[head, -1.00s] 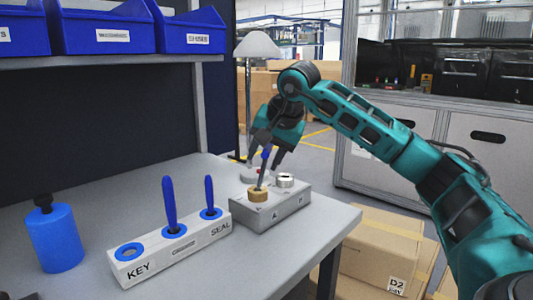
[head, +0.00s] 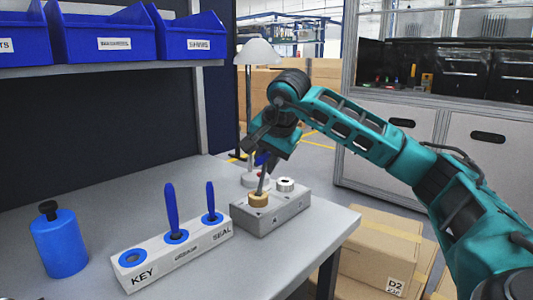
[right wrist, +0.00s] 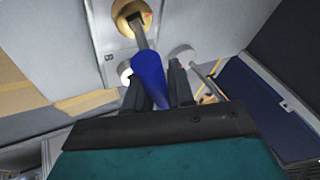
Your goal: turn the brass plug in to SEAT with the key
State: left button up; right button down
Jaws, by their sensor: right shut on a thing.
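The brass plug (head: 259,200) sits in the top of a grey metal housing (head: 275,215) near the table's right edge; it also shows in the right wrist view (right wrist: 123,10). My right gripper (head: 267,160) is above the housing, shut on the key's blue handle (right wrist: 149,76). The key's metal shaft (right wrist: 141,36) runs down to the plug, its tip at the plug's top. The tip's exact fit and any SEAT mark are too small to tell. My left gripper is out of view.
A white rack (head: 180,255) marked KEY and SEAL has an empty KEY hole (head: 132,258) and two blue-handled tools. A silver round part (head: 285,184) sits on the housing behind the plug. A blue cylinder (head: 58,243) stands left, and a lamp (head: 258,52) behind.

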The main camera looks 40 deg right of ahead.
dwell(0.3)
jog(key=shift+a+r+m+h+p, duration=0.1)
jog(key=shift+r+m+h+p, duration=0.15)
jog(key=shift+m+h+p, duration=0.6)
jog(key=shift+m+g+p, duration=0.3)
jog(key=shift+m+p, duration=0.1)
jog(key=shift+m, duration=0.05)
jog(key=shift+f, duration=0.2)
